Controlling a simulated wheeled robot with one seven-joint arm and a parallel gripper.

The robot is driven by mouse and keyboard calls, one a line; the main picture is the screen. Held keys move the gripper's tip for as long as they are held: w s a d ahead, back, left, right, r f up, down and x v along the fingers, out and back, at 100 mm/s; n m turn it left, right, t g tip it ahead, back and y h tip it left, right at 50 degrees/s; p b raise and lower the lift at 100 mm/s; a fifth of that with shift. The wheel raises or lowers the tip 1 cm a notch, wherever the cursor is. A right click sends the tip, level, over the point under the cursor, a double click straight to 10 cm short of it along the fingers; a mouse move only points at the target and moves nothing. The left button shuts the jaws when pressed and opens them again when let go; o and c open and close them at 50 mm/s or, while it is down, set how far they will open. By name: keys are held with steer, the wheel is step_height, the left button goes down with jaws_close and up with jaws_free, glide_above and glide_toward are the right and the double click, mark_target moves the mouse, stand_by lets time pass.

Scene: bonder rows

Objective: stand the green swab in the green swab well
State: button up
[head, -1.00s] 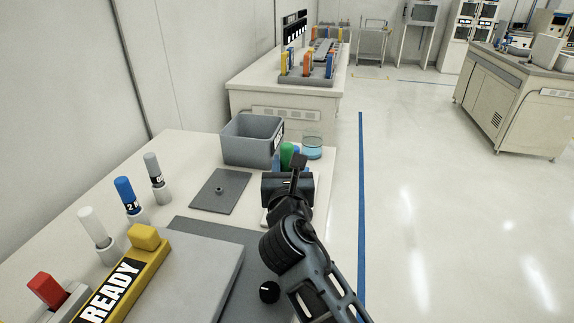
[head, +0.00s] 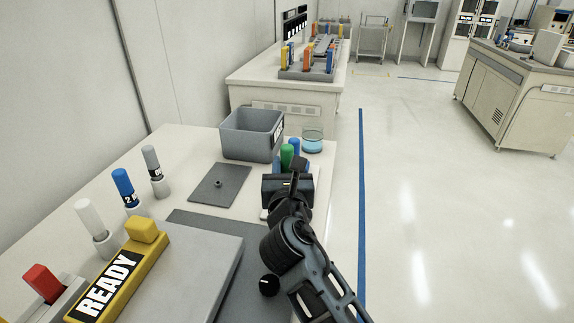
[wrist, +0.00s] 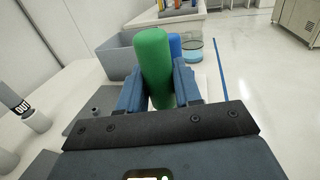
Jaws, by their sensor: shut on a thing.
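The green swab (wrist: 153,60) stands roughly upright between the fingers of my gripper (wrist: 160,88) in the wrist view. My gripper is shut on it. In the head view the green swab (head: 287,156) shows just beyond my gripper (head: 287,172), over the far right part of the near table. A blue swab (wrist: 175,46) is just behind the green one in the wrist view, and it shows to its right in the head view (head: 295,146). The lower end of the green swab is hidden by my gripper. I cannot make out the green swab well.
A grey bin (head: 250,136) and a glass dish with blue liquid (head: 313,142) stand at the table's far end. A dark plate with a small peg (head: 220,187) lies left of my gripper. White, blue and grey swabs stand along the left. A yellow READY bar (head: 117,275) lies in front.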

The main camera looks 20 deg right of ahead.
steer(key=shift+f+b, duration=0.35)
steer(key=shift+f, duration=0.3)
steer(key=shift+f, duration=0.35)
steer(key=shift+f+b, duration=0.4)
steer(key=shift+b, duration=0.05)
steer(key=o, duration=1.1)
steer(key=v, duration=0.7)
steer(key=shift+s+a, duration=0.15)
steer(key=shift+s, duration=0.2)
